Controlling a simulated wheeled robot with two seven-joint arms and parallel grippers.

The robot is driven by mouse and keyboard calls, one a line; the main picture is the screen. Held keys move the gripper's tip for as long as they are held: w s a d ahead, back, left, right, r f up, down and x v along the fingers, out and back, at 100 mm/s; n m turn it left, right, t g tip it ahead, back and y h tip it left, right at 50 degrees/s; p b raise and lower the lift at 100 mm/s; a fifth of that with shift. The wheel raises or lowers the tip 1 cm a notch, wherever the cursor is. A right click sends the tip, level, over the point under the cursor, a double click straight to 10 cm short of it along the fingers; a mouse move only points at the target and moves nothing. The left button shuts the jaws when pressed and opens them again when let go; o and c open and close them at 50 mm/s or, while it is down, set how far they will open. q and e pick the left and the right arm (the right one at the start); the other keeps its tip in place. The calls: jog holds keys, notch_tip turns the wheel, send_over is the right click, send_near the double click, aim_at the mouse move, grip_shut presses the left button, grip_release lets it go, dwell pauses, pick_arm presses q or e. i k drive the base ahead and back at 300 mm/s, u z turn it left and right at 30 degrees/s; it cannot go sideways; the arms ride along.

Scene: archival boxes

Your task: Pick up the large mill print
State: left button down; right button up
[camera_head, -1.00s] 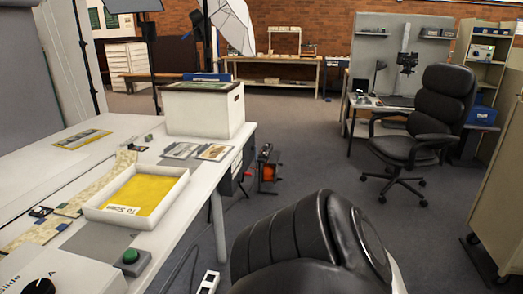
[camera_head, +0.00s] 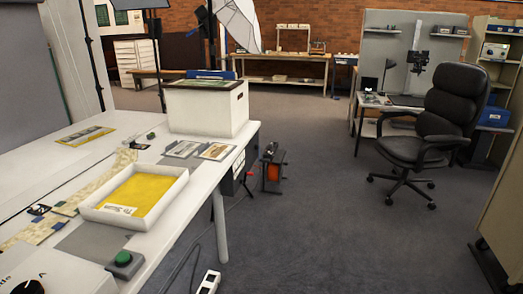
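Several flat prints lie on the white table (camera_head: 190,209). One with a yellow border (camera_head: 86,136) lies at the back left. Two smaller framed-looking prints, one on the left (camera_head: 182,149) and one on the right (camera_head: 216,152), lie side by side in front of the white archival box (camera_head: 207,112). A dark green picture-like surface (camera_head: 203,84) shows at the top of the box. Which one is the large mill print I cannot tell at this size. Neither of my grippers is in view.
A white tray (camera_head: 94,213) with a yellow lining and a paper label is on the table. A green button (camera_head: 124,258) is near the table's front edge. A black office chair (camera_head: 447,125) stands at the right by a desk. The grey floor (camera_head: 330,220) between is clear.

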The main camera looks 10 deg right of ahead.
aim_at(214, 151)
jog(key=z, duration=1.05)
jog(key=i, duration=2.5)
jog(key=u, duration=2.8)
